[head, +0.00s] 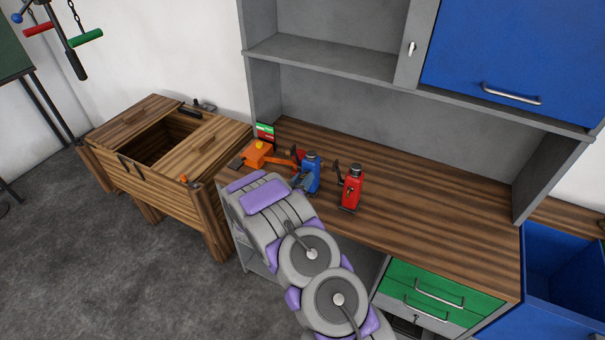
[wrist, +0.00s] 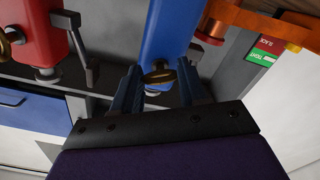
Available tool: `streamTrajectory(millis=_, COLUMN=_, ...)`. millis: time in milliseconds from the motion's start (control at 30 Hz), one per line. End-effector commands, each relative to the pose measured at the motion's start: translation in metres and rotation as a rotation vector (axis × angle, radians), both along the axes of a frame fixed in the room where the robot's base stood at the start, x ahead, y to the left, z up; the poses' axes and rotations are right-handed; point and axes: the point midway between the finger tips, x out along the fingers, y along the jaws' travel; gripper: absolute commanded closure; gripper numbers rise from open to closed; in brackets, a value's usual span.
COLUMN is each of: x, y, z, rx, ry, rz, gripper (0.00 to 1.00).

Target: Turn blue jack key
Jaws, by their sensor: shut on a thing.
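The blue jack (head: 312,175) stands upright on the wooden bench top, close to the front edge. Its blue body (wrist: 169,30) fills the top middle of the wrist view. The blue jack's key (wrist: 161,76) shows as a brass ring just below the body in that view. My gripper (wrist: 160,84) has its two fingers on either side of the key, shut on it. The exact contact is hard to see. In the head view, my arm comes from the front and my gripper (head: 301,181) is at the near left side of the blue jack, partly hidden.
A red jack (head: 352,188) stands close to the right of the blue one. An orange device (head: 258,153) with an arm is to the left, beside a green and red sign (head: 265,132). The bench top (head: 435,215) is clear further right.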

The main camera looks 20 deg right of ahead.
Motion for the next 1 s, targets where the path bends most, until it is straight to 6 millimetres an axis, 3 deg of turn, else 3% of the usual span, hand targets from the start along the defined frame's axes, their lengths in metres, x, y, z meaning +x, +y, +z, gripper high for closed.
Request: streamTrajectory(millis=1000, x=0.0002, y=0.0007, z=0.0000, rx=-0.572, ry=0.728, rz=0.004, gripper=0.88)
